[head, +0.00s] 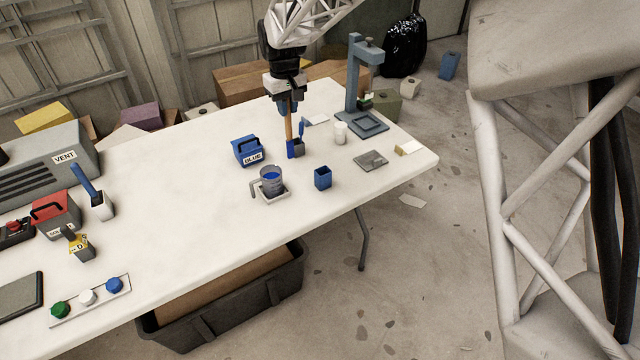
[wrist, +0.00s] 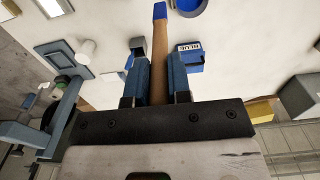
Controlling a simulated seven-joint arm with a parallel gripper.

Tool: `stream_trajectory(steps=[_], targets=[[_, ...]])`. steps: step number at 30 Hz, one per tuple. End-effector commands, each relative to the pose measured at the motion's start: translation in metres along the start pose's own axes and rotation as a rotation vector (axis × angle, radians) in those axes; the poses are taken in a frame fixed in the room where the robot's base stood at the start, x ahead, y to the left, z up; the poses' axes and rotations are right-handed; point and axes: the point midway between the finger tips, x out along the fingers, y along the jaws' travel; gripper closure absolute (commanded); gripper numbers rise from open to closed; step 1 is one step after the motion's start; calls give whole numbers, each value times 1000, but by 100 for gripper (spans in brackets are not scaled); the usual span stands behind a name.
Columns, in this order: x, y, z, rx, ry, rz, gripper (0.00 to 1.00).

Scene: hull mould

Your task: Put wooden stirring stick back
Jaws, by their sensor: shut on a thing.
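The wooden stirring stick (head: 288,130) hangs roughly upright below my gripper (head: 287,110), which is shut on it. Its lower end is blue. In the wrist view the stick (wrist: 160,45) runs out between the fingers (wrist: 159,68) to its blue tip. The clear measuring cup (head: 271,185) with blue liquid stands in front on a white base.
A blue box labelled BLUE (head: 247,151) stands to the left of the stick on the white table (head: 190,190). A blue square cup (head: 322,178), a white cup (head: 340,133) and a grey stand (head: 354,80) are to the right. The table's middle left is clear.

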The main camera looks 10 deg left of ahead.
Motion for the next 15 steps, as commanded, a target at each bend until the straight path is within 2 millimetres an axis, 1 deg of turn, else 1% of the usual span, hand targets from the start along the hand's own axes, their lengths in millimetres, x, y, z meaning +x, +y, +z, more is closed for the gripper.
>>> stream_trajectory(steps=[1,3,9,12,15], targets=[[3,13,5,4,0,0,100],[8,28,12,4,-1,0,100],[18,66,29,3,0,0,100],[22,78,34,2,0,0,100],[24,85,38,1,1,0,100]])
